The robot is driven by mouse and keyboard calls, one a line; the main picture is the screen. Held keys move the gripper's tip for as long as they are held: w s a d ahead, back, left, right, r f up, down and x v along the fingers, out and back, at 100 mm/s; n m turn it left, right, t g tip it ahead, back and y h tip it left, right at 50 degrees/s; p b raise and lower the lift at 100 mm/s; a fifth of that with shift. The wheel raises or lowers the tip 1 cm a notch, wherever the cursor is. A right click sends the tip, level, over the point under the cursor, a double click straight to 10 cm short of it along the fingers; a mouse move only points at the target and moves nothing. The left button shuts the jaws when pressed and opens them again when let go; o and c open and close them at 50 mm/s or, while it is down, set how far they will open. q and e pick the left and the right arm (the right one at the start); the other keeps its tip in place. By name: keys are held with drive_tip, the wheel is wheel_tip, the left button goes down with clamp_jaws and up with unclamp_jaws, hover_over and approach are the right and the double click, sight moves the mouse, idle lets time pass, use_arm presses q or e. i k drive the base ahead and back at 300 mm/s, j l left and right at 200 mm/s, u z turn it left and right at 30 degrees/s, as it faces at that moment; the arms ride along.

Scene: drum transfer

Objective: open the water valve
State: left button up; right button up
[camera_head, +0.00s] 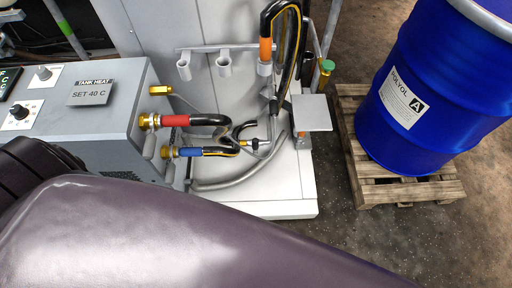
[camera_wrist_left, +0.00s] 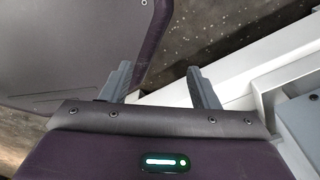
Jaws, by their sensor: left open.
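I cannot tell for sure which part is the water valve. In the head view, brass fittings sit on the right side of the grey tank heat box (camera_head: 95,110): a brass stub (camera_head: 160,90), a brass fitting (camera_head: 150,121) with a red-sleeved hose (camera_head: 176,121), and a lower one with a blue-sleeved hose (camera_head: 191,152). A green cap or knob (camera_head: 327,66) stands further right. My left gripper (camera_wrist_left: 159,68) shows in the left wrist view with its fingers apart and nothing between them. It is near the floor and a pale machine edge. My right gripper is not in view.
A blue drum (camera_head: 428,85) stands on a wooden pallet (camera_head: 405,190) at the right. Pipe holders (camera_head: 223,64) and a black hose (camera_head: 268,20) stand behind the white base (camera_head: 275,208). My purple arm covers the lower left. Floor is clear at the lower right.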

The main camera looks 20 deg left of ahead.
sight(255, 142)
drive_tip(key=u, duration=0.65)
drive_tip(key=i+j+u, duration=0.1)
drive_tip(key=u, duration=0.3)
drive_tip(key=i+j+u, duration=0.1)
drive_tip(key=u, duration=0.3)
drive_tip(key=i+u, duration=0.2)
drive_tip(key=u, duration=0.15)
